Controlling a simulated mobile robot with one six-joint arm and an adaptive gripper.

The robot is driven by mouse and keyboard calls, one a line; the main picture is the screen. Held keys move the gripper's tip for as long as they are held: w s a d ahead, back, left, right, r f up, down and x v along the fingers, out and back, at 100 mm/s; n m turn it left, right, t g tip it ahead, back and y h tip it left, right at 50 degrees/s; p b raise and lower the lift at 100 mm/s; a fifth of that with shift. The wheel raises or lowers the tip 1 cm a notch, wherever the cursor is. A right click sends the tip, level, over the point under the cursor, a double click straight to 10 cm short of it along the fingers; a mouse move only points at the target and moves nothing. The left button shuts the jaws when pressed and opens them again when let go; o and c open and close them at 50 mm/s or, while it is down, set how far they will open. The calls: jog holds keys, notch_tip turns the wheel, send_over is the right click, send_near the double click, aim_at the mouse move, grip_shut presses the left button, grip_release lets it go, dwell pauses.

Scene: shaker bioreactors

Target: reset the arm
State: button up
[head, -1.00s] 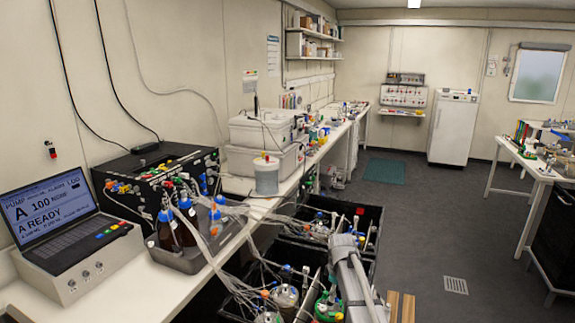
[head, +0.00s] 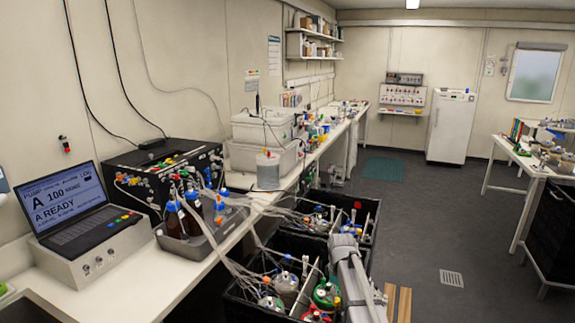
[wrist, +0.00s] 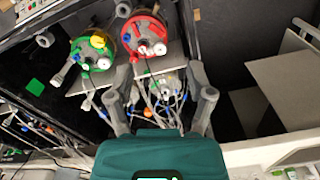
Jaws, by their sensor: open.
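My arm (head: 357,280) reaches forward at the lower middle of the head view, over the right side of the black bins of bioreactors. My gripper (wrist: 160,85) shows in the wrist view with its two dark grey fingers spread apart and nothing held between them. Beyond the fingers are a green-lidded vessel (wrist: 92,50) and a red-lidded vessel (wrist: 146,34), with a tangle of tubes and connectors between the fingertips. I cannot tell how far the fingers are from these tubes. The gripper itself is hidden in the head view.
Black bins of vessels and tubing (head: 232,302) stand beside the long bench (head: 150,280). The bench holds a laptop console (head: 80,222), a black pump box (head: 150,172) and brown bottles in a tray (head: 203,245). Open grey floor (head: 410,220) lies to the right, before another table (head: 515,155).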

jog(key=s+f+m+b, duration=1.1)
jog(key=s+f+b, duration=1)
jog(key=f+b, duration=0.1)
notch_tip(320, 180, up, 15)
jog(key=p, duration=1.5)
jog(key=shift+d+r, duration=0.15)
jog(key=shift+d, duration=0.3)
jog(key=shift+c, duration=0.2)
jog(key=shift+c, duration=0.6)
